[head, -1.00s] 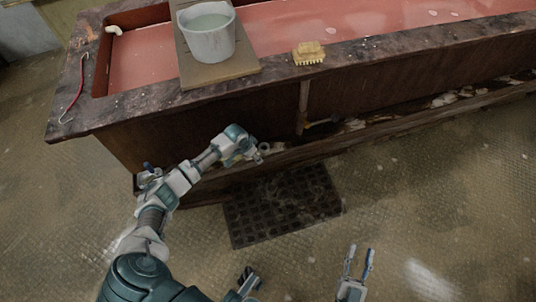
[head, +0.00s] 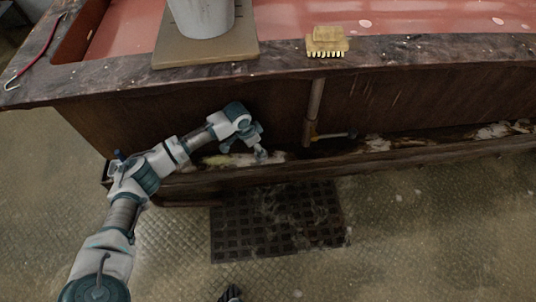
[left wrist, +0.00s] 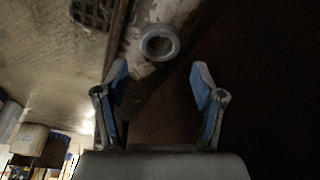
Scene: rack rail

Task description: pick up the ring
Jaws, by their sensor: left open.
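The ring (left wrist: 159,42) is a grey, thick-walled round piece with an open centre. In the left wrist view it lies on a pale, worn patch of the ledge, beyond my fingertips and roughly midway between them. My left gripper (left wrist: 160,78) is open and empty, its two blue-and-grey fingers spread apart. In the head view my left gripper (head: 260,151) is low by the trough's front, just over the ledge at its foot. I cannot make out the ring there; the gripper seems to hide it.
The trough's dark front wall (head: 400,98) stands close behind my left gripper. A dark grate (head: 275,222) lies on the floor. A bucket (head: 203,15) and a yellow brush (head: 327,42) are above.

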